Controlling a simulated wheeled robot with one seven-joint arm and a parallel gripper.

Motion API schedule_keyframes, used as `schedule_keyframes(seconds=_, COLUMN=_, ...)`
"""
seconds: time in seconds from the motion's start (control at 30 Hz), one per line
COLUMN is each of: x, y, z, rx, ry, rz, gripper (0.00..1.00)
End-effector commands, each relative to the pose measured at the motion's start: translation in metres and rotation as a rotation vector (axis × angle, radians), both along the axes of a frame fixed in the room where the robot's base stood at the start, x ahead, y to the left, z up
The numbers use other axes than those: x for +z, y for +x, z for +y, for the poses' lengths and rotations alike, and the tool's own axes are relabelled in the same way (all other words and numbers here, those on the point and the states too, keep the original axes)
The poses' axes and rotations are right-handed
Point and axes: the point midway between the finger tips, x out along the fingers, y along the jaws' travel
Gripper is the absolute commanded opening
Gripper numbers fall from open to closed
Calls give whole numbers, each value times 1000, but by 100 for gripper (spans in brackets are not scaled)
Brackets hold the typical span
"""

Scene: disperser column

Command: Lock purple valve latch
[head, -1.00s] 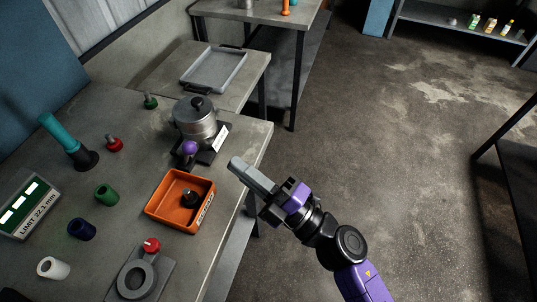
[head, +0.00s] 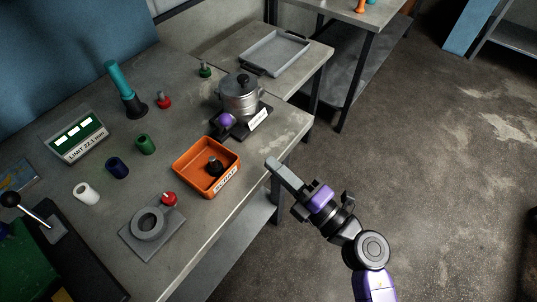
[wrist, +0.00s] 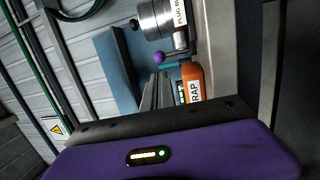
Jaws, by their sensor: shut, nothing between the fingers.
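The purple valve latch knob (head: 227,120) sits at the front left of a dark base, beside a lidded metal pot (head: 240,98) with a white label. The knob also shows in the wrist view (wrist: 159,57), below the metal pot (wrist: 155,18). My gripper (head: 272,164) is shut and empty. It hangs off the table's front edge, to the right of the orange bin and apart from the knob. In the wrist view my fingers (wrist: 156,90) point toward the knob's side of the table.
An orange bin (head: 181,172) holding a black-topped piece stands in front of the knob. A grey ring fixture (head: 147,223), a red knob (head: 169,199) and several coloured cylinders stand left. A grey tray (head: 275,53) lies behind. Open floor is at right.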

Motion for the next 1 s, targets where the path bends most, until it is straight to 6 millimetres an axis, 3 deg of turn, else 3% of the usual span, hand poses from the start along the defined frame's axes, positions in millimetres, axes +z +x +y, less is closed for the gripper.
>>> schedule_keyframes(seconds=0.5, x=15, y=70, z=67, rx=1, ry=0, rz=-2, gripper=0)
schedule_keyframes(seconds=0.7, x=17, y=85, z=80, rx=-1, ry=-1, rz=-1, gripper=0)
schedule_keyframes(seconds=1.0, x=17, y=88, z=83, rx=-1, ry=0, rz=0, gripper=0)
